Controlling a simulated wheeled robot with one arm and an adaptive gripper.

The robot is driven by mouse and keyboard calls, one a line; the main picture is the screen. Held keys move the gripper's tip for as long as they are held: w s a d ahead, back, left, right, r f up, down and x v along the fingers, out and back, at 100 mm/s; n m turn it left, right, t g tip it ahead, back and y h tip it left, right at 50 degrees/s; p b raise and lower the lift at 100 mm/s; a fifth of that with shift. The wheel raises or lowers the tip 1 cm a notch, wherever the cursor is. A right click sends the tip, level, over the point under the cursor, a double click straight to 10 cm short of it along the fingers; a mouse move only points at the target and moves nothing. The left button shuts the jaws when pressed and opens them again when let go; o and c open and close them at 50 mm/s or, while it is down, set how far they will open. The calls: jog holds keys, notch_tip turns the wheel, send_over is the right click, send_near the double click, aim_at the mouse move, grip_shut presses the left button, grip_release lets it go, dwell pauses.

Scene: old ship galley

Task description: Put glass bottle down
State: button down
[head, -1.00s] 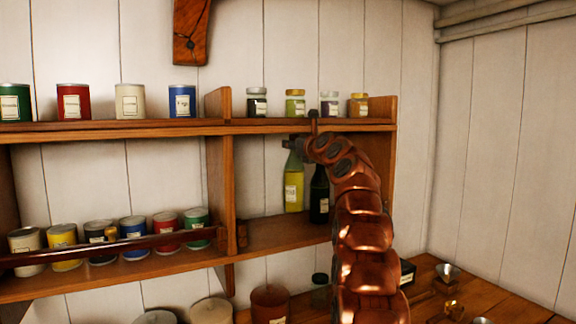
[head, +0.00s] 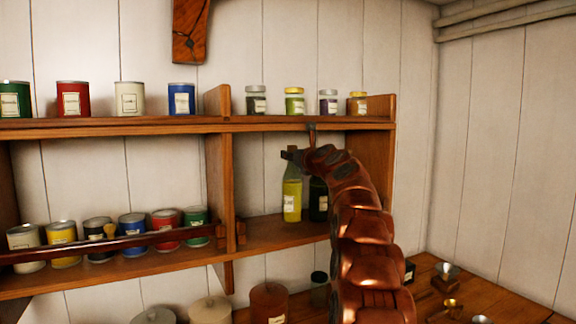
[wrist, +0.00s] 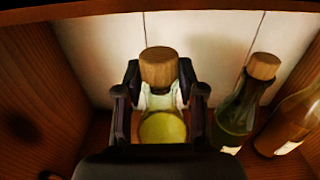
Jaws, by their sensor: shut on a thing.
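The glass bottle (head: 292,200) holds yellow-green liquid and has a pale label. It stands upright in the right bay of the lower shelf (head: 275,233), its base at about the shelf surface; I cannot tell whether it touches. My gripper (head: 294,156) is at its neck in the head view. In the wrist view, my gripper (wrist: 160,78) is shut around the neck of the bottle (wrist: 162,127), below its wooden stopper (wrist: 159,66). The bottle's lower part is hidden there.
A dark green bottle (head: 318,203) stands close to the right, with an amber bottle (wrist: 293,118) beyond it. The divider (head: 220,180) bounds the bay on the left. The upper shelf (head: 300,124) with small jars is just above. Cans (head: 132,226) fill the left bay.

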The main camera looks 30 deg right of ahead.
jog(key=shift+f+b, duration=0.85)
jog(key=shift+f, duration=0.1)
jog(key=shift+d+f+b, duration=0.15)
jog(key=shift+d+b, duration=0.15)
jog(key=shift+b, duration=0.05)
jog(key=shift+w+f, duration=0.15)
jog(key=shift+w, duration=0.1)
jog(key=shift+w+a, duration=0.25)
jog(key=shift+a, duration=0.45)
jog(key=shift+s+d, duration=0.1)
jog(key=shift+d, duration=0.35)
jog(key=c, duration=0.7)
grip_release()
jog(key=shift+s, duration=0.1)
